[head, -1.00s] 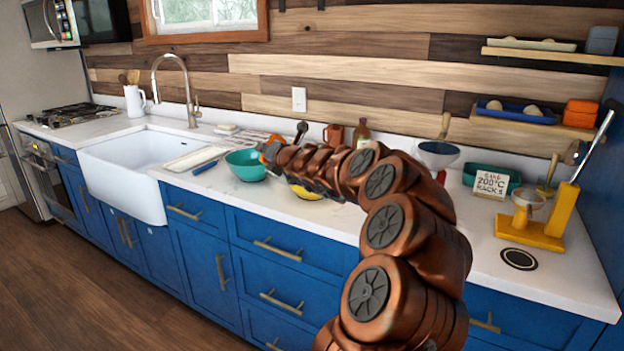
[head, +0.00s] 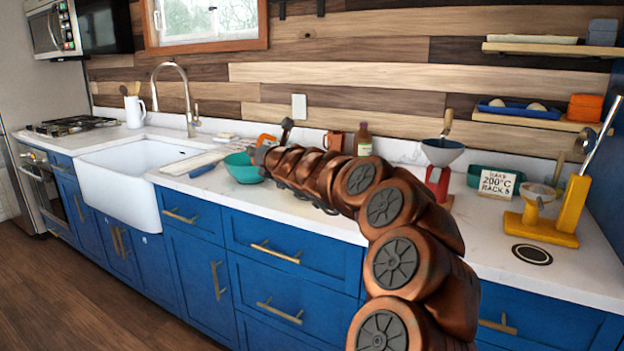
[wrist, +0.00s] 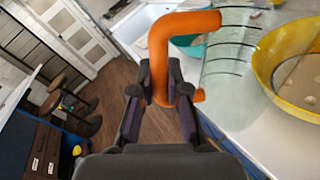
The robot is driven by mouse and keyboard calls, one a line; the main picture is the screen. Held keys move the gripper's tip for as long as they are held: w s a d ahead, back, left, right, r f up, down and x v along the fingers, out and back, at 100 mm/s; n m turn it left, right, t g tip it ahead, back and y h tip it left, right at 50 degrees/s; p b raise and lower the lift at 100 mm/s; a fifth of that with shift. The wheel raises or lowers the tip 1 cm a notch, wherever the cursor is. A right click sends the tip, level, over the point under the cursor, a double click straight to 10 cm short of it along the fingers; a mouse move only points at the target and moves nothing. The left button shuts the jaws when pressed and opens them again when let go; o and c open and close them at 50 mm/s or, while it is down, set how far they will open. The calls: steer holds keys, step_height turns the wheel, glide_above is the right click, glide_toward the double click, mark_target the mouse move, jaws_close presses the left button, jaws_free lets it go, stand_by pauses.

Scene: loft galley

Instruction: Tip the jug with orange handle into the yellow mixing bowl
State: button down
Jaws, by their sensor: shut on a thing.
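The jug's orange handle (wrist: 160,55) is between my gripper's fingers (wrist: 160,95), which are shut on it. The jug's clear body (wrist: 232,50) with dark measuring marks shows beyond the handle in the wrist view. Its tilt and contents are hard to tell. The yellow mixing bowl (wrist: 266,75) is at the right of the wrist view, close beside the jug, with something pale inside. In the head view my arm hides that bowl and most of the jug; a bit of orange handle (head: 265,140) shows above my gripper (head: 260,155).
A teal bowl (head: 243,168) stands just left of my gripper on the white counter. A bottle (head: 364,140) and orange mug (head: 334,140) stand behind my arm. A red stand with a funnel (head: 440,155), a sign (head: 494,182) and a yellow stand (head: 560,205) are right.

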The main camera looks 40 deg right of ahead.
steer(key=a+f+n+t+b, duration=0.1)
steer(key=a+f+n+b, duration=0.2)
steer(key=f+b, duration=0.7)
steer(key=n+b, duration=0.2)
steer(key=b, duration=0.6)
steer(key=shift+f+h, duration=0.3)
steer(key=shift+f, duration=0.05)
steer(key=shift+w+a, duration=0.1)
